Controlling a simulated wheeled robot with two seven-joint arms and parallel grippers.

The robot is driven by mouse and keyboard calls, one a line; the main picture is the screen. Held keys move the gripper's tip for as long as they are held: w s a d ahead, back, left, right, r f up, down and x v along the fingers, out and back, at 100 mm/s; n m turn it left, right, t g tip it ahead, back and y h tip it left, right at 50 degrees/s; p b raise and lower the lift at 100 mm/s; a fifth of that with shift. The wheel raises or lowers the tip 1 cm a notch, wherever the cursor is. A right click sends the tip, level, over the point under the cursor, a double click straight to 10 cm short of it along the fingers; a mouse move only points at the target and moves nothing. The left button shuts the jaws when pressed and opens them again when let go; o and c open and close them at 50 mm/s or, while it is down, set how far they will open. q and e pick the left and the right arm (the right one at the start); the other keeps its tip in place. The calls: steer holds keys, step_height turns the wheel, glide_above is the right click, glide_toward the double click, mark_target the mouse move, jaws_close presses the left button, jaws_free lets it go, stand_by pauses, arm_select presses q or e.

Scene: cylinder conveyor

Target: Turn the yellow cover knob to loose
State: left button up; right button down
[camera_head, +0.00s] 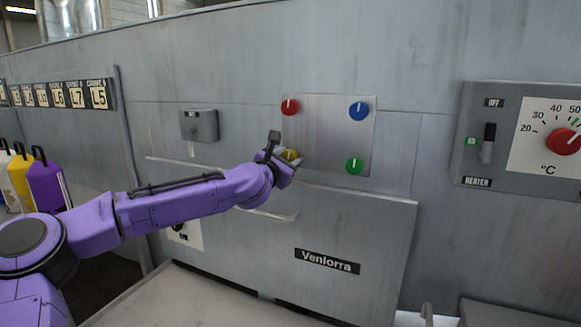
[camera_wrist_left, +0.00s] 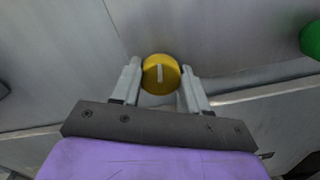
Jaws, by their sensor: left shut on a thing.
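The yellow cover knob (camera_head: 291,154) is at the lower left of a square metal plate (camera_head: 325,130) on the grey wall panel. In the left wrist view the yellow knob (camera_wrist_left: 160,73) is a round disc with a pale line that stands close to upright. My left gripper (camera_wrist_left: 161,80) has one finger on each side of the knob and is shut on it. In the head view the left gripper (camera_head: 287,162) partly hides the knob. My right gripper is in neither view.
The plate also has a red knob (camera_head: 290,107), a blue knob (camera_head: 359,111) and a green knob (camera_head: 354,166). A panel with a "Venlorra" label (camera_head: 327,262) is below. A heater panel (camera_head: 480,186) is at right, and coloured containers (camera_head: 46,187) stand at left.

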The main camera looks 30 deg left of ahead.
arm_select(q)
steer(key=shift+f+n, duration=0.3)
steer(key=shift+f, duration=0.05)
stand_by(0.3)
steer(key=o, duration=1)
steer(key=shift+o, duration=0.2)
steer(key=shift+a, duration=0.2)
steer(key=s+b, duration=0.2)
steer(key=s, duration=0.8)
steer(key=shift+s+d, duration=0.25)
steer(key=shift+d, duration=0.1)
